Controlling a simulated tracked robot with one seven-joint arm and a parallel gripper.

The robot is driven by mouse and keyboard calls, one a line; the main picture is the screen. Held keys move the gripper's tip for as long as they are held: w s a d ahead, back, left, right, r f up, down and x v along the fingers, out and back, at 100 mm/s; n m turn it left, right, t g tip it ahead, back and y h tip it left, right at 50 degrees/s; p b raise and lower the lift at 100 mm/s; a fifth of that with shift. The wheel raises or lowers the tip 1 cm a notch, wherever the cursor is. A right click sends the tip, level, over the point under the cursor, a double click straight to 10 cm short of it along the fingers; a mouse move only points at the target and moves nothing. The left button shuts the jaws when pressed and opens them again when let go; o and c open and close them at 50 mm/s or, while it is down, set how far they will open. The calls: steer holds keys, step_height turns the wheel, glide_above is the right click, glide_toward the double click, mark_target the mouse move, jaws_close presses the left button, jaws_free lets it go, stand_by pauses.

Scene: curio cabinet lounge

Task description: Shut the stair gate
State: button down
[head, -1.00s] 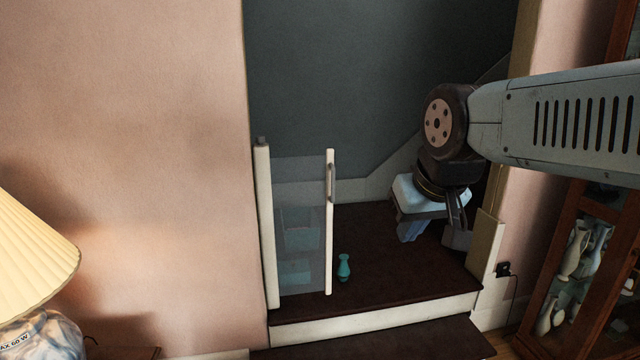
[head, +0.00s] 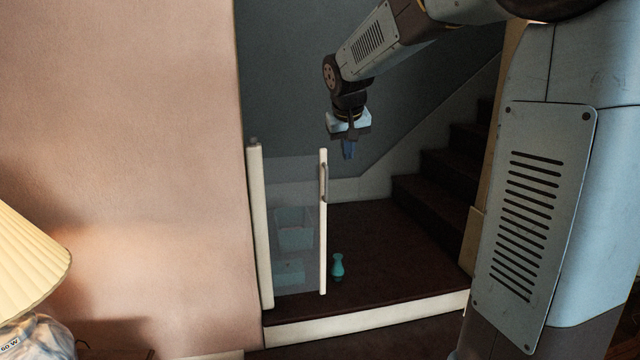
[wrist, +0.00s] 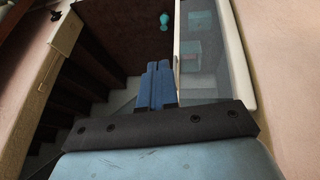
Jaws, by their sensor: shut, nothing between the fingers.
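The stair gate (head: 297,230) is a clear panel with white uprights, hinged at the left post (head: 259,225). It stands open, swung back over the dark landing. Its free edge carries a grey handle (head: 324,183). The gate also shows in the wrist view (wrist: 212,60), right of the fingers. My gripper (head: 348,150) is above the landing, slightly right of and higher than the gate's free edge, pointing down. Its blue fingers (wrist: 158,84) are together with nothing between them, and appear apart from the gate.
A teal vase (head: 337,266) stands on the landing close to the gate's free edge; it also shows in the wrist view (wrist: 165,22). Bluish boxes (head: 295,230) show through the panel. Stairs (head: 450,165) rise at right. A lamp (head: 32,265) stands at lower left.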

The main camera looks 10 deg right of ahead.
steer(key=w+a+f+h, duration=0.1)
steer(key=w+a+f, duration=0.25)
steer(key=w, duration=0.55)
steer(key=w+a+f+n+h, duration=0.1)
steer(key=w+a+f, duration=0.1)
steer(key=w+f, duration=0.5)
steer(key=w+a+f+h, duration=0.1)
steer(key=w+a+f, duration=0.15)
steer(key=w, duration=0.75)
steer(key=w+d+f, duration=0.6)
steer(key=d+f, duration=0.1)
steer(key=f, duration=0.1)
steer(key=shift+d+t, duration=0.3)
steer(key=shift+d, duration=0.05)
steer(key=shift+s, duration=0.1)
